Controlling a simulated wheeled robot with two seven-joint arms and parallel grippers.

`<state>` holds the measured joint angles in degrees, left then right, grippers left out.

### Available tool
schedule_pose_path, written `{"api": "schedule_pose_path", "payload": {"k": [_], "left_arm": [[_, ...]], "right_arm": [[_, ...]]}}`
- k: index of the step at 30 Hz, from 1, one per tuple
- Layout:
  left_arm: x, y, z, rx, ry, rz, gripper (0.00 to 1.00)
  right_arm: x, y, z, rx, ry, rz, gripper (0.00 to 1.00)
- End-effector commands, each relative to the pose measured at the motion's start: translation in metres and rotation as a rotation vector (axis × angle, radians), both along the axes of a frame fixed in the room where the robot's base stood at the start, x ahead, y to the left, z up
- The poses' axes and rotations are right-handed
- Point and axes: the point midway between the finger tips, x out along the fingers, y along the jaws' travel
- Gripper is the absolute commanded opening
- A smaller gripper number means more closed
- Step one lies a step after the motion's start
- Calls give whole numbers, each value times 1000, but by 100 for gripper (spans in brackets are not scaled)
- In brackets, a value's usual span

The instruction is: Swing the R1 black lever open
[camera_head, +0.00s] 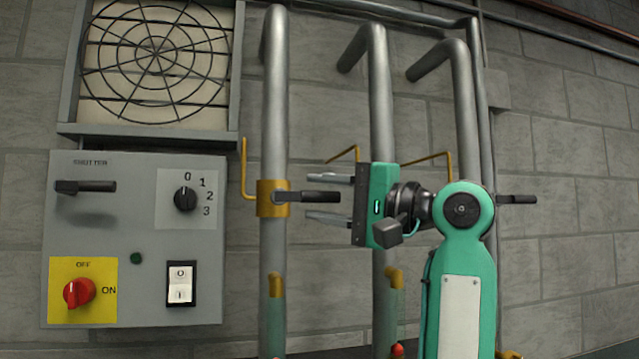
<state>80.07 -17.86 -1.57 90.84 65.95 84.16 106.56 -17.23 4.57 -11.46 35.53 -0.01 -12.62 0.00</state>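A black lever (318,196) points right from a brass valve body (268,198) on the left grey pipe. It lies level, across the pipe. No R1 label is readable, so I cannot tell from a mark which lever is R1. Another black lever (517,199) shows at the right pipe. The middle pipe's valve is hidden behind my gripper. My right gripper is out of view.
A grey control box (137,290) with a shutter handle (88,187), dial (185,198) and red knob (79,292) is on the wall at left. A fan grille (155,60) is above it. The middle pipe (381,110) and right pipe (465,110) stand close around my arm.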

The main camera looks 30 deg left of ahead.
Motion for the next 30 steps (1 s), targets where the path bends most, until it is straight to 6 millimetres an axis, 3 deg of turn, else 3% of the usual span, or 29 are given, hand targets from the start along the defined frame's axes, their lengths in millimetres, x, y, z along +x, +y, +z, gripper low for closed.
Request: {"api": "schedule_pose_path", "payload": {"k": [12,18,26,30], "left_arm": [[-1,9,1,0,0,0,39],[-1,8,1,0,0,0,0],[-1,11,0,4,4,1,0],[1,22,-5,20,24,1,0]], "right_arm": [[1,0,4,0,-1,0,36],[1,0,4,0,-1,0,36],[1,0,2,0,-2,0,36],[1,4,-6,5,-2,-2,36]]}}
